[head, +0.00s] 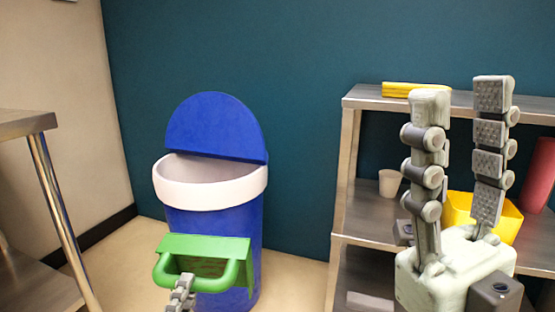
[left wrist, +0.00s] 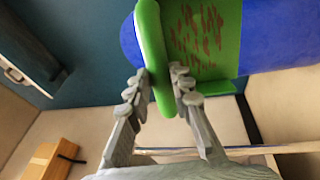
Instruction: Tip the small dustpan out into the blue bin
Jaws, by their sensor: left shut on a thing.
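The small green dustpan (head: 205,247) is in front of the blue bin (head: 232,225), below the bin's white rim. My left gripper (head: 182,284) is shut on the dustpan's handle; in the left wrist view the fingers (left wrist: 160,82) close around the green handle. Brown bits lie on the dustpan (left wrist: 205,65) in that view. The blue bin (left wrist: 283,35) shows behind it there. The bin's opening faces up, with a blue rounded lid panel (head: 215,128) upright at its back. My right gripper (head: 462,86) is raised at the right, fingers apart and empty.
A metal shelf unit (head: 350,195) stands at the right with a yellow container (head: 458,205), a light cup (head: 390,183), a red item (head: 538,175) and yellow items (head: 410,89) on top. A metal table (head: 25,124) stands at the left. The floor beside the bin is clear.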

